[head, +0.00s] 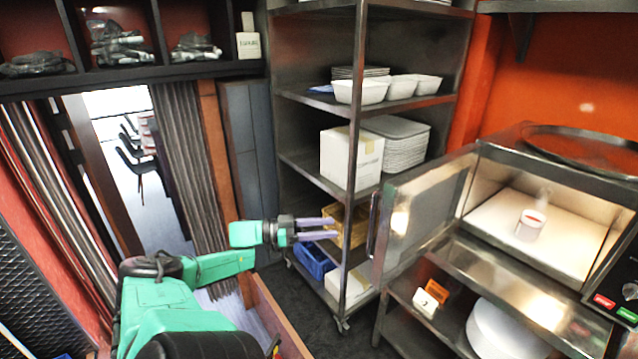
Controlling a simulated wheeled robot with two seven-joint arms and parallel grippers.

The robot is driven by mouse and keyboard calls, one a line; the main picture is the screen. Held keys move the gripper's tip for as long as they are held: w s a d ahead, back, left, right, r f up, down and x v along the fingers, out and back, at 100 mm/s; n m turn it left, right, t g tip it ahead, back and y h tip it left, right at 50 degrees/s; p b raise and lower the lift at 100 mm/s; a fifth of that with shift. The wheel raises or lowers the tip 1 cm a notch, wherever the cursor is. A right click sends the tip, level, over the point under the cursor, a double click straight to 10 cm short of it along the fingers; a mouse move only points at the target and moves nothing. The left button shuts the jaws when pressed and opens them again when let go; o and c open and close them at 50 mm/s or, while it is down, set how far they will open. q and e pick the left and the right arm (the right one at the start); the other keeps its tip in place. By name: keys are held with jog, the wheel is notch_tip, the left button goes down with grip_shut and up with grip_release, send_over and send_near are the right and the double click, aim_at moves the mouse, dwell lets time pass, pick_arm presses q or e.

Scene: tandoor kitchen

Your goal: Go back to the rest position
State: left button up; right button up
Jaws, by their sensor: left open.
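My left arm comes in from the lower left, and its gripper (316,229) points to the right in mid-air in front of the metal shelf rack. Its two fingers are apart with nothing between them. The microwave (483,237) at the right has its door (418,222) swung open toward me. My right gripper does not show.
The metal rack (357,150) holds white bowls (360,92), stacked plates and a white box (350,158). A blue crate (312,262) sits low on it. White plates (500,330) lie below the microwave. A wooden-edged panel (280,315) stands beside my arm. Dark floor shows before the rack.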

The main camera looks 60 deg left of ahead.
pick_arm(q)
jog(key=shift+s+a+f, duration=0.1)
jog(key=shift+s+a, duration=0.25)
jog(key=shift+s, duration=0.3)
